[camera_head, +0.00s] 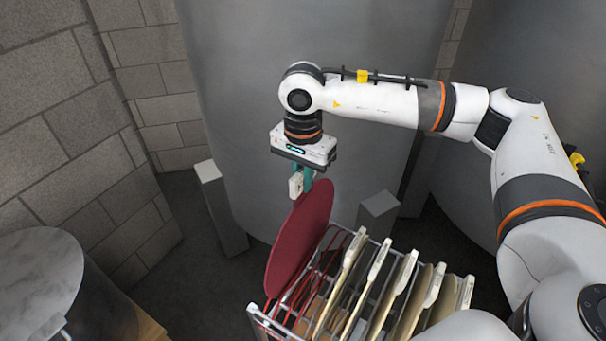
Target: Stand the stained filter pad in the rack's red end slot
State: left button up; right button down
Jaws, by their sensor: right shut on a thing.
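The stained filter pad (300,236) is a dark red disc. My right gripper (301,186) is shut on its top edge and holds it upright, slightly tilted, at the left end of the rack. The rack (253,311) is a metal wire frame at the bottom centre, with red wires (312,283) at its left end beside the pad. The pad's lower edge is level with these wires in the picture; I cannot tell whether it is inside the red slot or just in front of it. My left gripper is not in view.
Several cream pads or plates (378,270) stand upright in the rack to the right. A round marble-like top (38,280) is at the lower left. Large grey tanks (300,35) stand behind, with grey posts (221,210) at the floor. Stone walls are at the left.

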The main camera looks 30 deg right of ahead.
notch_tip(320, 180, down, 13)
jog(key=b, duration=1.1)
dwell(0.3)
jog(key=shift+f+b, duration=0.6)
jog(key=shift+b, duration=0.2)
dwell(0.8)
jog(key=c, duration=1.4)
grip_release()
jog(key=shift+o, duration=0.2)
notch_tip(320, 180, up, 12)
jog(key=shift+f, duration=0.25)
jog(key=shift+r, duration=0.4)
